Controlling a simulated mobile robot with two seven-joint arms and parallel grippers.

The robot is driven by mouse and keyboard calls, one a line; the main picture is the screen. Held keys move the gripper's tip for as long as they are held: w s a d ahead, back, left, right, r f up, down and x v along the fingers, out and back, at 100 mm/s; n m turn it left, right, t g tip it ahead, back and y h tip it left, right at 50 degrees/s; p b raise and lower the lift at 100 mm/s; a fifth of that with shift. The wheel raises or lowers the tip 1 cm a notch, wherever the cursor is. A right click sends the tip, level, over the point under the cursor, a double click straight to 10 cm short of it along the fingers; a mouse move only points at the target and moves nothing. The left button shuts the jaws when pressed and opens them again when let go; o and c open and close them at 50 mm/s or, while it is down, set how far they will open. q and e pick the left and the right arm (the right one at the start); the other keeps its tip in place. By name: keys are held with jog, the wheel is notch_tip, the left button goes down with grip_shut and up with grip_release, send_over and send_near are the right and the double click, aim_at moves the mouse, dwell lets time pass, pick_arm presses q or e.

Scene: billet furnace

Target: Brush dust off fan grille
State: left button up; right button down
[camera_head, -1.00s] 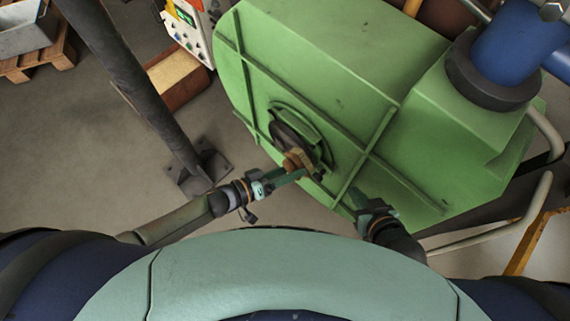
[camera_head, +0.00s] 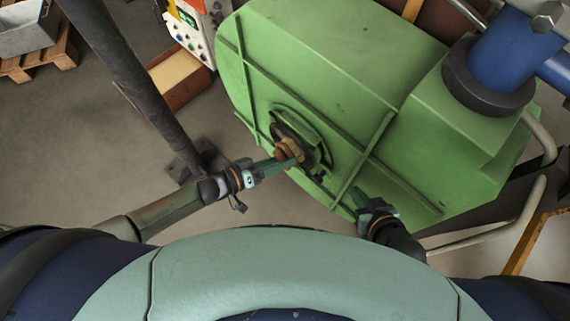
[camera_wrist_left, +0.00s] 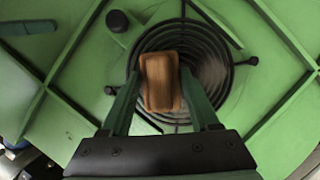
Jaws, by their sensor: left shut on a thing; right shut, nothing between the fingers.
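The fan grille (camera_wrist_left: 215,78), a set of dark concentric rings, is set in the green housing (camera_head: 330,60). Its right part in the left wrist view looks dusty grey-brown. It also shows in the head view (camera_head: 310,132). My left gripper (camera_head: 281,164) is shut on a wooden brush (camera_wrist_left: 161,82) and holds it in front of the grille. The brush also shows in the head view (camera_head: 289,150). Its bristles are mostly hidden, and I cannot tell whether they touch the grille. My right gripper (camera_head: 360,197) is shut and empty, near the lower part of the housing.
A blue pipe (camera_head: 515,45) joins the housing at the right.

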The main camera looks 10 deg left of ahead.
pick_arm(q)
jog(key=shift+w+a+r+b, duration=0.1)
jog(key=shift+w+a+b, duration=0.3)
jog(key=shift+w+a, duration=1)
jog(key=shift+w+a+r+b, duration=0.1)
jog(key=shift+w+a+b, duration=0.25)
jog(key=shift+w+a, duration=1)
jog(key=shift+s+a, duration=0.2)
jog(key=s+a+p, duration=0.1)
jog(key=s+a, duration=0.2)
jog(key=s, duration=0.2)
jog(key=shift+a+f+p, duration=0.2)
jog(key=shift+a+p, duration=0.15)
jog(key=shift+p, duration=0.05)
jog(key=shift+s, duration=0.1)
jog(key=shift+s+a+p, duration=0.3)
jog(key=shift+s+a, duration=0.6)
jog(key=shift+s, duration=0.2)
